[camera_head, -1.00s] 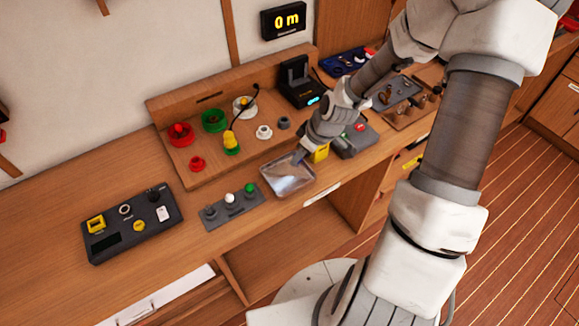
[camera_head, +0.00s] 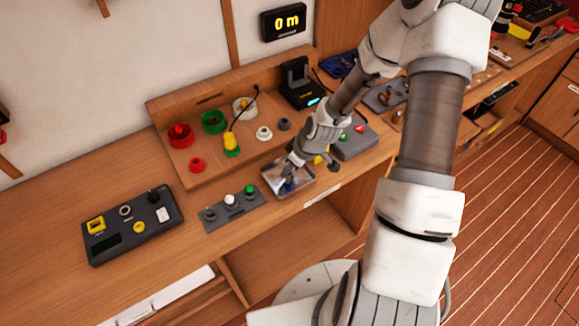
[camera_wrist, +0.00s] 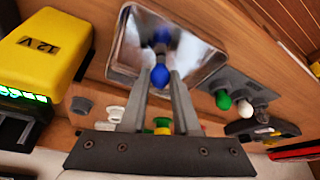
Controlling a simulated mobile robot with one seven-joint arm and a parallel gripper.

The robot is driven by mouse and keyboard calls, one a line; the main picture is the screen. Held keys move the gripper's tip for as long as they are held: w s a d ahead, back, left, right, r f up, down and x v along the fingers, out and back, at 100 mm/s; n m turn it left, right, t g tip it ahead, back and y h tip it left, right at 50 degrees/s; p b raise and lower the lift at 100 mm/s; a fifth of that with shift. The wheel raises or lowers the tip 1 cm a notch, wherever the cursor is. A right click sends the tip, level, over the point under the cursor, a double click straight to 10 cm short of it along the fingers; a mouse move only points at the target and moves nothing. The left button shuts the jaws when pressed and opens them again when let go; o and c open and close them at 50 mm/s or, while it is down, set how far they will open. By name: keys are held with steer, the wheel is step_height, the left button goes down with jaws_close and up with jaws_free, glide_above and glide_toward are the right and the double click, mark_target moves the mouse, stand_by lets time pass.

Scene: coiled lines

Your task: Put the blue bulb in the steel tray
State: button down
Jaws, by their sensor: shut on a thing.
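The blue bulb (camera_wrist: 160,76) is between my fingertips in the wrist view. My gripper (camera_wrist: 160,84) is shut on it. The shiny steel tray (camera_wrist: 200,62) lies behind the bulb in that view, with a blurred dark and blue reflection in its floor. In the head view my gripper (camera_head: 291,170) is over the steel tray (camera_head: 294,196) on the bench, pointing down. A small blue patch shows at the tray there; I cannot tell if it is bulb or reflection. Whether the bulb touches the tray floor is unclear.
A grey strip (camera_head: 233,208) with white and green bulbs is left of the tray. A dark control panel (camera_head: 132,226) lies farther left. A yellow block (camera_wrist: 43,50) and a grey box (camera_head: 354,140) are close right. Red, green and white parts stand behind.

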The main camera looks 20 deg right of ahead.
steer(key=shift+f, duration=0.2)
steer(key=c, duration=0.6)
jaws_free()
steer(key=shift+c, duration=0.2)
steer(key=shift+d+r, duration=0.1)
steer(key=shift+r, duration=0.35)
steer(key=p+v, duration=0.1)
steer(key=v, duration=1)
steer(key=shift+s+r, duration=0.15)
steer(key=shift+r, duration=0.05)
